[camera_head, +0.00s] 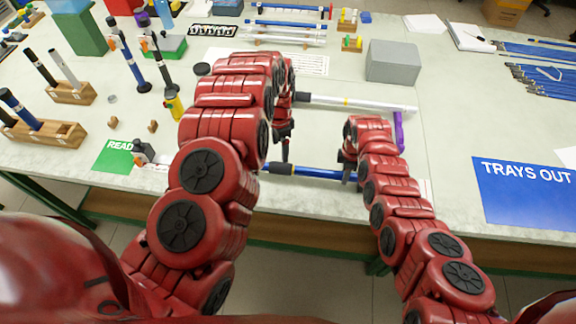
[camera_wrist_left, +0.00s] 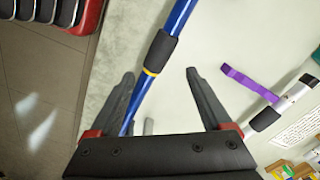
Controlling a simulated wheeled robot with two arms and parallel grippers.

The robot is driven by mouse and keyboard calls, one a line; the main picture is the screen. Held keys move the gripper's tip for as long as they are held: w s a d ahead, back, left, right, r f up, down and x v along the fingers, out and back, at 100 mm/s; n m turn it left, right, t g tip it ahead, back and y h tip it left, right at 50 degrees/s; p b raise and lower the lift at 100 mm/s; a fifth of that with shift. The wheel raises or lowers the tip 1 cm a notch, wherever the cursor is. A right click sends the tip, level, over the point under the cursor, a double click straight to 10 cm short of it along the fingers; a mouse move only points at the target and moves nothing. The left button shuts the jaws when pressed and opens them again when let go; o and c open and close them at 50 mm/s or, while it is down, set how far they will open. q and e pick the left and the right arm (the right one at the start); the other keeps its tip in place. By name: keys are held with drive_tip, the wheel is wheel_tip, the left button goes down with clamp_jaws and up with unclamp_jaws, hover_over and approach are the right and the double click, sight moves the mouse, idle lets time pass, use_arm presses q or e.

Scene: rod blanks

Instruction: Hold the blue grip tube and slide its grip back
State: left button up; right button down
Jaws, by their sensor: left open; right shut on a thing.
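The blue grip tube (camera_head: 320,173) lies across the front of the table, with a black sleeve grip (camera_head: 281,168) towards its left end. In the left wrist view the tube (camera_wrist_left: 181,17) runs diagonally, with the black grip (camera_wrist_left: 160,52) and a yellow ring beside it. My left gripper (camera_head: 284,152) is open above the tube near the grip. In the left wrist view its fingers (camera_wrist_left: 160,78) stand apart on either side of the tube, touching neither side visibly. My right gripper (camera_head: 349,172) is shut on the tube further right; its fingertips are partly hidden by my arm.
Behind lies a white tube (camera_head: 360,103) with a black grip, and a purple strap (camera_head: 398,132) is close to my right arm. A green sign (camera_head: 114,156) lies left, a blue "TRAYS OUT" sign (camera_head: 525,190) right. A grey box (camera_head: 393,61) stands at the back.

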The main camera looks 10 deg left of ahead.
sight(281, 165)
use_arm(q)
wheel_tip(281, 165, down, 10)
drive_tip(key=m, duration=0.6)
drive_tip(key=shift+a+r, duration=0.1)
drive_tip(key=shift+r, duration=0.05)
drive_tip(key=shift+f, duration=0.75)
clamp_jaws()
